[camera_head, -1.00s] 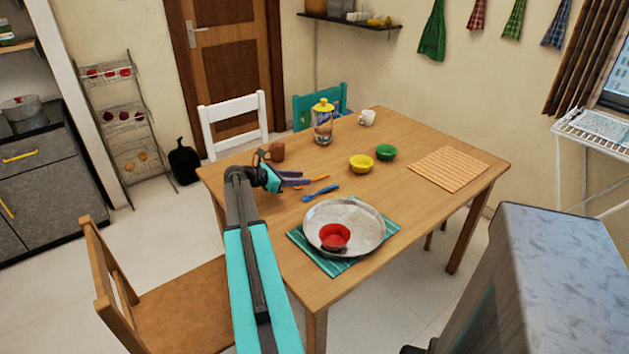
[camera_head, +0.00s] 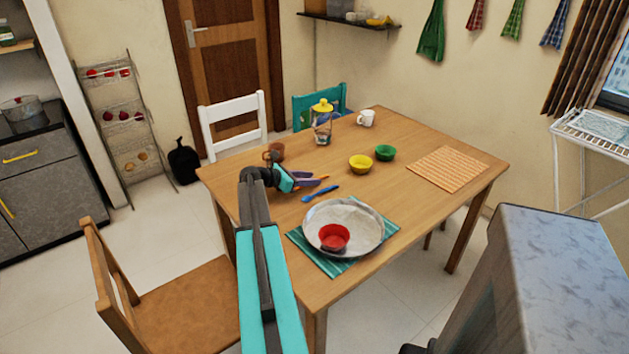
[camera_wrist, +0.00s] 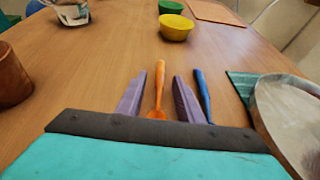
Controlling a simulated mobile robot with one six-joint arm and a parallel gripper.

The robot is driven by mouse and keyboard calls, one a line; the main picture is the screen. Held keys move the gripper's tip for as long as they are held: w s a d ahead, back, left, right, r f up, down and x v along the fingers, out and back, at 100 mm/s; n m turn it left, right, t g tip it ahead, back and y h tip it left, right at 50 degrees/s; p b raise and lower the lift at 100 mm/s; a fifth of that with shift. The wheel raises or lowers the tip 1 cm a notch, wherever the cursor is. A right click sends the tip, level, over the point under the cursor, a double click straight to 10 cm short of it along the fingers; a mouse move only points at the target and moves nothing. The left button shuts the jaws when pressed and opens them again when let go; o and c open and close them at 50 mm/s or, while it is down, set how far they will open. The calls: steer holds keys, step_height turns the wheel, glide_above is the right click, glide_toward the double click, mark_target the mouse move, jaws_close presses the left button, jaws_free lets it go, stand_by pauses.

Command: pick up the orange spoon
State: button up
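The orange spoon lies on the wooden table; in the wrist view the orange spoon (camera_wrist: 159,84) shows between my two purple fingers, its lower end partly hidden by the gripper body. In the head view only a bit of the orange spoon (camera_head: 323,177) shows past the fingers. My gripper (camera_wrist: 168,85) is open, with a finger on each side of the spoon and a gap to each. My gripper (camera_head: 318,184) is low over the table's left part in the head view. I cannot tell whether the fingers touch the table.
A blue spoon (camera_wrist: 203,92) lies just right of the right finger. A large metal plate (camera_head: 364,213) with a red bowl (camera_head: 334,237) sits on a teal mat (camera_head: 300,239). A brown cup (camera_wrist: 12,75) stands left. Yellow (camera_head: 361,162) and green bowls (camera_head: 385,152) stand beyond.

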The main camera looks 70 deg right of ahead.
steer(key=shift+s+d+f, duration=0.1)
steer(key=shift+s+d, duration=0.1)
steer(key=shift+d, duration=0.05)
steer(key=shift+c, duration=0.3)
jaws_close()
